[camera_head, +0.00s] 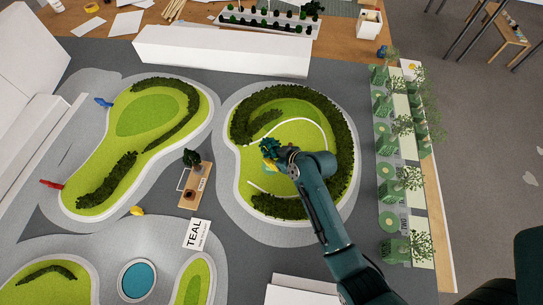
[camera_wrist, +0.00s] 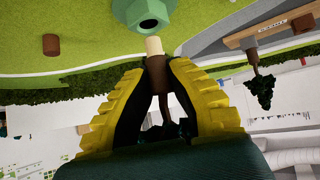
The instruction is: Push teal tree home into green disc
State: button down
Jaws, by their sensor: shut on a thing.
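My gripper (camera_wrist: 156,72) has its yellow fingers shut on the brown trunk of the teal tree (camera_wrist: 157,64). A pale peg sticks out from the trunk's end, toward the green disc (camera_wrist: 132,14). The disc is faceted, with a dark round hole. The peg's tip is at the disc's near edge in the picture, outside the hole; I cannot tell whether they touch. The foliage is mostly hidden behind the fingers. In the head view, the dark teal foliage (camera_head: 269,147) shows beside my gripper (camera_head: 270,164) over the middle lawn. The disc is hidden there.
A dark hedge (camera_head: 343,150) curves around this lawn. A wooden board (camera_head: 190,199) with another dark tree (camera_head: 192,157) stands to the left, near a TEAL card (camera_head: 196,234). A row of pale green trees (camera_head: 408,177) lines the right side. A white block (camera_head: 222,50) lies behind.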

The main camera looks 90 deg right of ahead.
jog(key=shift+f, duration=0.15)
jog(key=shift+f+b, duration=0.35)
jog(key=shift+b, duration=0.05)
jog(key=shift+f+b, duration=0.85)
jog(key=shift+f, duration=0.4)
jog(key=c, duration=1.1)
grip_release()
jog(key=shift+r, duration=0.1)
jog(key=v, duration=1.2)
